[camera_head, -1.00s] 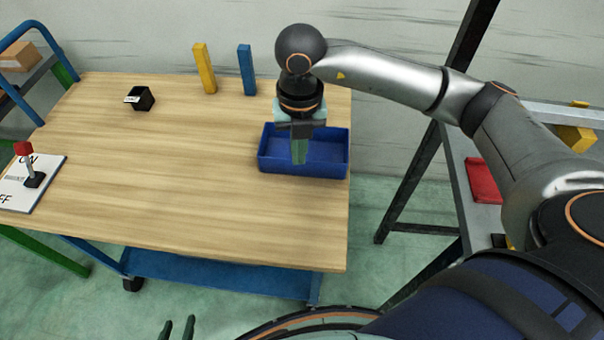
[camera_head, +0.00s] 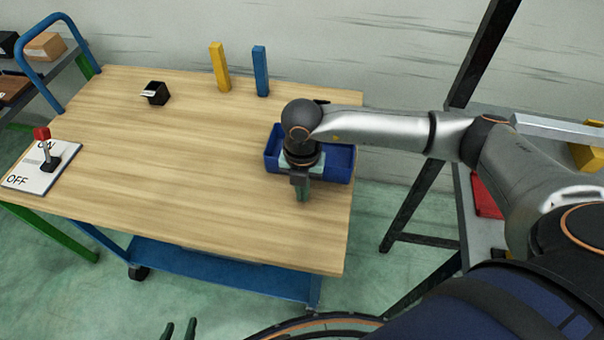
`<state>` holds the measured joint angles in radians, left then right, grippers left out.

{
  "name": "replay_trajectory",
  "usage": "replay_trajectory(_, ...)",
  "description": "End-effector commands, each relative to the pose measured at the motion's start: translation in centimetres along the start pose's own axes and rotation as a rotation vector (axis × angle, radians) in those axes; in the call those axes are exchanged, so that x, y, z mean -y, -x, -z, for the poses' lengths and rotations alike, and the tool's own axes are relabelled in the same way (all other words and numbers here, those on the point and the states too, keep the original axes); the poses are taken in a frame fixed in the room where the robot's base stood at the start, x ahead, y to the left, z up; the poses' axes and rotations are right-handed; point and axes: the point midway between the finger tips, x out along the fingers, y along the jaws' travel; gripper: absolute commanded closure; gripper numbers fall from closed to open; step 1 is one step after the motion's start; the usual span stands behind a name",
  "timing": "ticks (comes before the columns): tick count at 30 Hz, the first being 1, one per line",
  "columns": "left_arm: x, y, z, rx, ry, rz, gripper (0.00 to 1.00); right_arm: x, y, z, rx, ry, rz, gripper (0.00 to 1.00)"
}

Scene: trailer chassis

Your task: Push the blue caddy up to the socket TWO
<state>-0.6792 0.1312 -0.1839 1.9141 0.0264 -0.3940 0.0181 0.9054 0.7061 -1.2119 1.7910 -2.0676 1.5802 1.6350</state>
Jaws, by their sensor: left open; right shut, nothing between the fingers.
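The blue caddy (camera_head: 334,166) is an open tray at the right end of the wooden table. My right gripper (camera_head: 303,198) is shut and empty, pointing down by the caddy's near wall, towards its left part. It covers part of that wall; I cannot tell whether it touches. My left gripper (camera_head: 180,328) is open and empty at the bottom edge, off the table.
A yellow post (camera_head: 219,67) and a blue post (camera_head: 260,71) stand at the table's back edge. A red-knobbed lever on an ON/OFF plate (camera_head: 28,180) is at the left. The middle of the wooden table (camera_head: 190,160) is clear. A dark frame stands to the right.

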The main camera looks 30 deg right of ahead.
Motion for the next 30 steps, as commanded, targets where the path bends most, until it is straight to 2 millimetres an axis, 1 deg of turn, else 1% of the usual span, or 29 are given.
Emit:
replay_trajectory(1, 0.0, 0.2, 0.2, 0.000, 0.000, 0.000, 0.50, -0.1, 0.6, -1.3, 0.006, -0.008, -0.003, 1.00)
replay_trajectory(3, 0.0, 0.3, 0.3, 0.000, 0.000, 0.000, 0.50, 0.0, 0.5, -2.3, 0.005, -0.008, -0.004, 1.00)
replay_trajectory(6, 0.0, 0.3, 0.4, 0.000, 0.000, 0.000, 0.50, 0.0, 0.5, -3.2, 0.005, -0.006, -0.002, 1.00)
replay_trajectory(10, 0.0, 0.4, 0.4, 0.000, 0.000, 0.000, 0.50, -0.1, 0.5, -3.8, 0.004, -0.004, -0.003, 1.00)
replay_trajectory(20, 0.0, 0.4, 0.4, -0.001, 0.000, 0.000, 0.50, -0.1, 0.5, -4.0, 0.004, -0.003, -0.004, 1.00)
replay_trajectory(22, 0.0, 0.1, 0.2, -0.001, 0.000, 0.000, 0.50, -0.1, 0.3, -4.3, 0.005, -0.005, -0.004, 1.00)
replay_trajectory(27, 0.1, -0.9, -0.9, -0.001, 0.000, 0.000, 0.50, -0.1, 0.1, -7.1, 0.007, -0.007, -0.005, 1.00)
replay_trajectory(30, 0.1, -1.1, -1.2, 0.002, 0.000, -0.001, 0.50, -0.1, 0.2, -8.2, 0.005, -0.006, -0.004, 1.00)
